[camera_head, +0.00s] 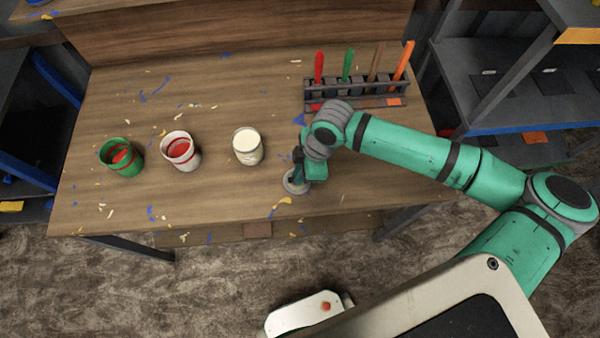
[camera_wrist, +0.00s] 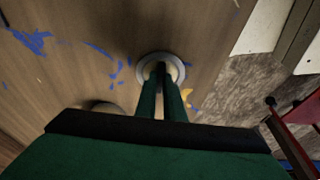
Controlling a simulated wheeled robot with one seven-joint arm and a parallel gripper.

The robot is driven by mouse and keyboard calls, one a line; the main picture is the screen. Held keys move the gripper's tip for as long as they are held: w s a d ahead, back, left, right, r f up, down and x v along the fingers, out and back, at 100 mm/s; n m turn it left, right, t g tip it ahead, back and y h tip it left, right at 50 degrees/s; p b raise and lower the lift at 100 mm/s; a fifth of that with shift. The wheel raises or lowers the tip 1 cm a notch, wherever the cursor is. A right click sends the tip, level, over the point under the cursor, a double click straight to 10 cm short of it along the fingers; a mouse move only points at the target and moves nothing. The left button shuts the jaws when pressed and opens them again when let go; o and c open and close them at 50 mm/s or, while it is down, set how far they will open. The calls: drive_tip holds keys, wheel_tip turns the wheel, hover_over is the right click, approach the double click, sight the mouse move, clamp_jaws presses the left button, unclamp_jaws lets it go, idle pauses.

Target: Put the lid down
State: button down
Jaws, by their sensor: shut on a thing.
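The lid (camera_head: 290,186) is a small round grey-white disc near the front edge of the table. In the wrist view the lid (camera_wrist: 177,72) shows as a pale ring around my fingertips. My gripper (camera_head: 298,176) points down and is shut on the middle of the lid. In the wrist view the two green fingers of my gripper (camera_wrist: 161,72) reach to the lid's centre. The lid is at or very close to the tabletop; I cannot tell whether it touches the wood.
On the table (camera_head: 220,205) stand a green cup (camera_head: 108,149), a white cup with red inside (camera_head: 166,150) and a white cup with cream contents (camera_head: 249,158). A rack (camera_head: 345,99) with coloured-handled tools stands at the back right. Paint flecks lie about; the front middle is clear.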

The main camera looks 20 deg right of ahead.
drive_tip(key=c, duration=1.9)
unclamp_jaws()
drive_tip(key=shift+w, duration=0.1)
drive_tip(key=shift+o, duration=0.2)
drive_tip(key=shift+r, duration=0.1)
drive_tip(key=v, duration=1.2)
drive_tip(key=shift+d, duration=0.15)
